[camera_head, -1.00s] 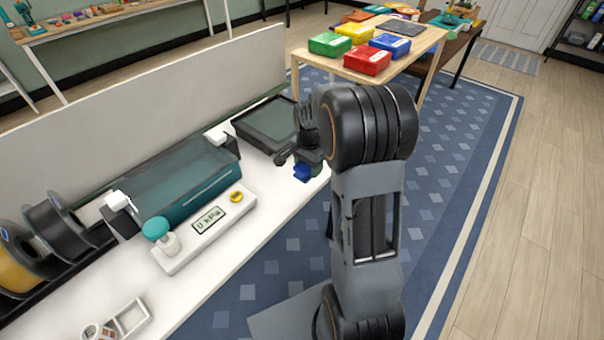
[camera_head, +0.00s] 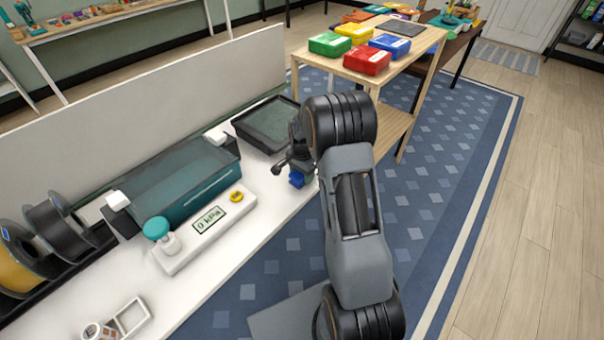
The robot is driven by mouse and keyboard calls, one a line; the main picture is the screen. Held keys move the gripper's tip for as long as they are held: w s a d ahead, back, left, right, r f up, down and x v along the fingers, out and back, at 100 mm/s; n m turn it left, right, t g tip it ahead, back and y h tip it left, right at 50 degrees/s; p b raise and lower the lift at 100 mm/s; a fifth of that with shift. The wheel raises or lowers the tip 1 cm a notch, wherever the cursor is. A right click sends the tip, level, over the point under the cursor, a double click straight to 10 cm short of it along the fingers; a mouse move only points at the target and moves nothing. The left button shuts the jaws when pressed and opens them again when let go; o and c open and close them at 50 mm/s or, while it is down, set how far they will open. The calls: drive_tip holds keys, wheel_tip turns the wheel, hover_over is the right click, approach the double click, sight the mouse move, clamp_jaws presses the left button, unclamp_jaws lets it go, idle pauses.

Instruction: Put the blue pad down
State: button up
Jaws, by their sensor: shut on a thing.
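The blue pad (camera_head: 297,180) is a small dark blue piece at the right edge of the white bench, below my gripper (camera_head: 294,168). My gripper is shut on the pad. My arm's dark wrist joint hides much of the gripper. I cannot tell whether the pad touches the bench top or is just above it.
A black tray (camera_head: 266,124) lies on the white bench (camera_head: 226,250) behind the pad. A wooden table (camera_head: 330,66) with coloured boxes is beyond.

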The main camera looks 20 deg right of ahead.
drive_tip(key=shift+f, duration=0.1)
drive_tip(key=o, duration=0.8)
drive_tip(key=shift+f, duration=0.15)
wheel_tip(320, 180, up, 13)
drive_tip(key=shift+s+a+r+n+t, duration=0.75)
drive_tip(key=shift+s+a+n, duration=1.25)
drive_tip(key=shift+s, duration=1.65)
drive_tip(key=shift+s+a+r+n+t, duration=0.3)
drive_tip(key=shift+s+a+r+n, duration=1.1)
drive_tip(key=shift+s+n, duration=1.6)
drive_tip(key=shift+s+a+r+n+t, duration=0.65)
drive_tip(key=shift+s+a+n, duration=1.1)
drive_tip(key=shift+s, duration=2.5)
drive_tip(key=shift+a+r+m, duration=0.1)
drive_tip(key=shift+a+m, duration=0.15)
